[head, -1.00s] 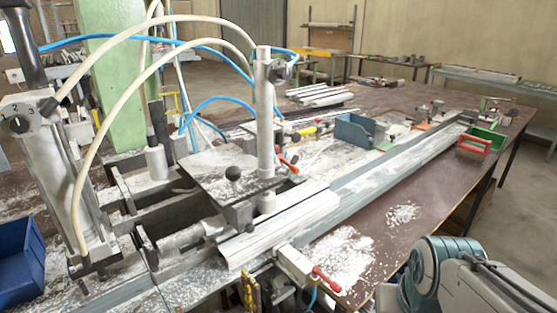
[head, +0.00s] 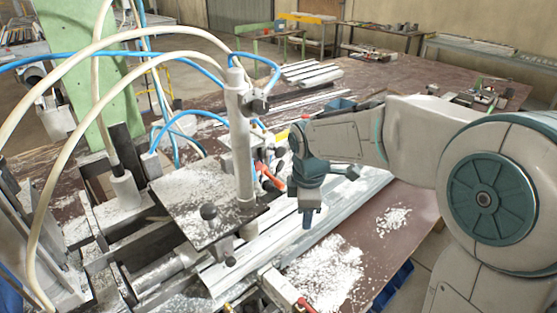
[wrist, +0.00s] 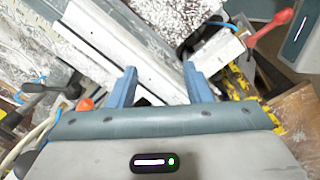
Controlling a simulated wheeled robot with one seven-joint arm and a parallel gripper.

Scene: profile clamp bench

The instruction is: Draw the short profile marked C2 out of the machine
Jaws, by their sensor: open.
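A short pale profile (head: 268,243) lies along the machine bed, under the clamp plate's edge in the head view. In the wrist view a white profile (wrist: 112,45) runs diagonally beyond the fingers. No C2 mark is legible. My gripper (head: 308,215) hangs pointing down above the right part of the profile, and part of the bed is hidden behind it. In the wrist view my gripper (wrist: 160,82) has its two blue fingers apart, with nothing clearly held between them. The profile appears to lie beyond the fingertips; contact cannot be told.
The clamp plate (head: 205,200) with its upright post (head: 240,140) stands left of my gripper, with hoses arching above. A red-handled clamp (wrist: 268,32) is at the near edge. White chips (head: 325,275) cover the brown table, which is barer toward the right.

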